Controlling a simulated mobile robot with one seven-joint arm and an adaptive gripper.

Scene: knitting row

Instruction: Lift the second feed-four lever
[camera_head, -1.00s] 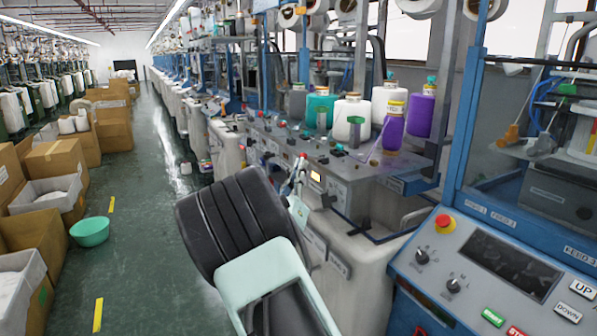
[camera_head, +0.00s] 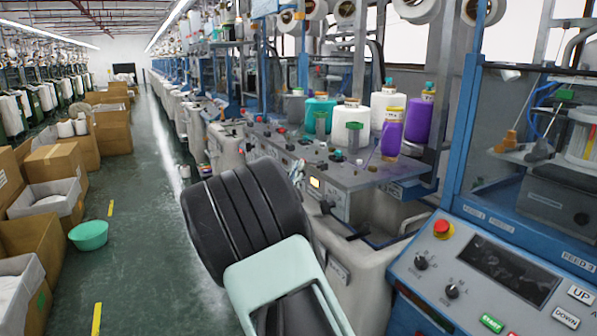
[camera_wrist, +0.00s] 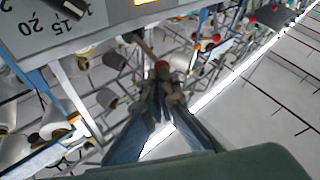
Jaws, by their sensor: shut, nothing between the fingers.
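In the wrist view, my gripper (camera_wrist: 167,98) has its blue-grey fingers drawn together with nothing held. Black levers (camera_head: 327,205) stick out from the panel's front, one lower (camera_head: 357,236). I cannot tell which is the second feed-four lever.
A lit orange display (camera_head: 315,183) is on the panel's front. Yarn cones, including a purple one (camera_head: 392,138), stand behind it. A control panel with a red stop button (camera_head: 443,228) is at the right. The green aisle floor (camera_head: 140,230) is open, with a bowl (camera_head: 88,235) and boxes at left.

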